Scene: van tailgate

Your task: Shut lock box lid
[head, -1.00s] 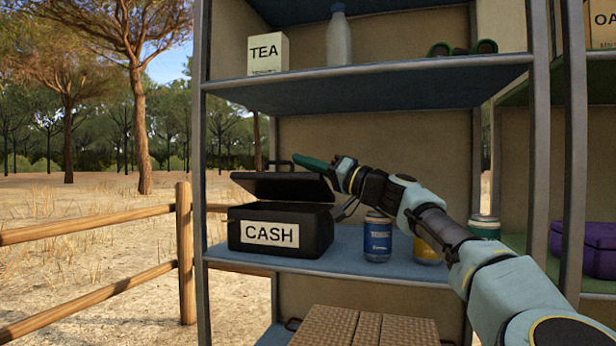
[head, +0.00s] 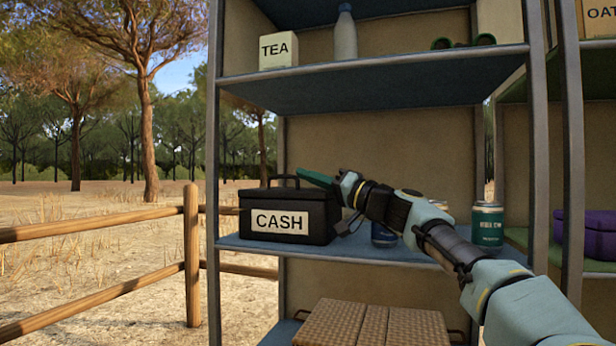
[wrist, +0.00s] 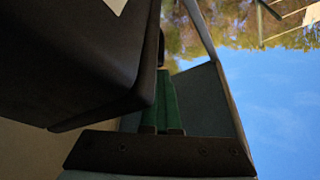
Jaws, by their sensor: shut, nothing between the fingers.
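The black lock box (head: 289,222) with a white CASH label stands on the middle shelf at its left end. Its lid (head: 275,189) lies down flat on the box in the head view, with the handle on top. Any small gap under it is too fine to tell. My gripper (head: 314,176) is shut and empty, its green fingers at the right end of the lid, level with its top. In the wrist view the green fingers (wrist: 165,108) are together beside the dark box (wrist: 70,60). Whether they touch the lid is unclear.
A blue can (head: 384,236) and a green can (head: 487,224) stand right of the box, partly behind my arm. A shelf (head: 370,75) with a TEA box (head: 279,51) and a bottle (head: 345,35) is above. A wicker basket (head: 372,325) sits below.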

